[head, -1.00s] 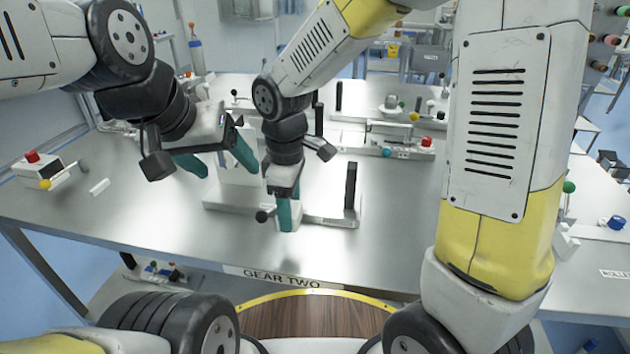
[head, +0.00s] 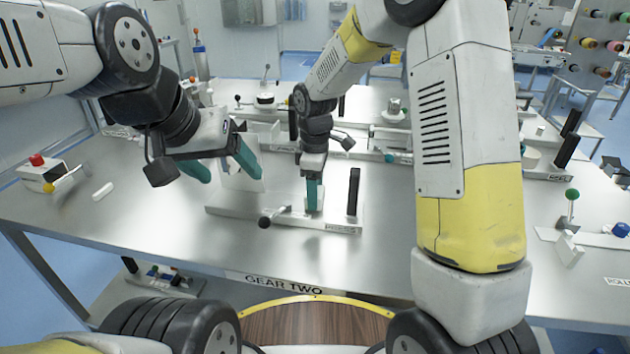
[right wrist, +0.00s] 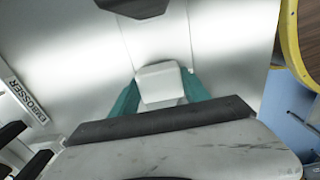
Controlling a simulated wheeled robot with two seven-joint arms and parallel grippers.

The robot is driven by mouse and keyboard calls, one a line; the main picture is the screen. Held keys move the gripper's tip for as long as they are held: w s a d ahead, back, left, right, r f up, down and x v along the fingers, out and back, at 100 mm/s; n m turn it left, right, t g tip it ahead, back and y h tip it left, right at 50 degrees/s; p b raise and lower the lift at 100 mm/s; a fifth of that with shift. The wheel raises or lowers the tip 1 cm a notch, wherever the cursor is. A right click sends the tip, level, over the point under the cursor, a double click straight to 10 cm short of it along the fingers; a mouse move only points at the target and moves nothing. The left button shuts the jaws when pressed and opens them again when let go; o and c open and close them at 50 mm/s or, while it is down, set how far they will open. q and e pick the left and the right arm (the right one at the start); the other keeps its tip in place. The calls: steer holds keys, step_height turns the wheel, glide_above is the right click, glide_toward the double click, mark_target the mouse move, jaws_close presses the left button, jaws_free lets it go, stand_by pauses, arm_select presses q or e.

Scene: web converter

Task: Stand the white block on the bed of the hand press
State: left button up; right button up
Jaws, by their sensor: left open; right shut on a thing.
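The white block (head: 314,207) is held in my right gripper (head: 313,192), whose teal fingers are shut on it. The right wrist view shows the block (right wrist: 161,85) between both fingers (right wrist: 160,98). I cannot tell whether the block touches the bed. My left gripper (head: 222,166) is open and empty, in front of a pale upright plate that it partly hides.
A red-buttoned box (head: 40,172) and a small white piece (head: 102,191) lie at the left of the steel table (head: 150,225). A device with a green-knobbed lever (head: 571,212) stands at the right. Other machines stand behind; one label reads EMBOSSER (right wrist: 27,102). Table space front left is clear.

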steer(key=shift+f, duration=0.2)
steer(key=o, duration=1.4)
steer(key=shift+f, duration=0.15)
steer(key=shift+o, duration=0.2)
step_height(320, 180, up, 12)
steer(key=s+d+r+m+t+y, duration=0.1)
steer(key=s+d+r+m+t, duration=0.1)
steer(key=s+d+r+m, duration=0.5)
steer(key=s+d+m+t, duration=0.2)
steer(key=s+d+m, duration=0.1)
steer(key=s, duration=0.3)
steer(key=s+d+r+m+t+y, duration=0.1)
steer(key=s+d+m+t, duration=0.1)
steer(key=s+d+m, duration=0.2)
steer(key=shift+s+r+m, duration=0.25)
steer(key=shift+s+m, duration=0.35)
steer(key=shift+s, duration=1)
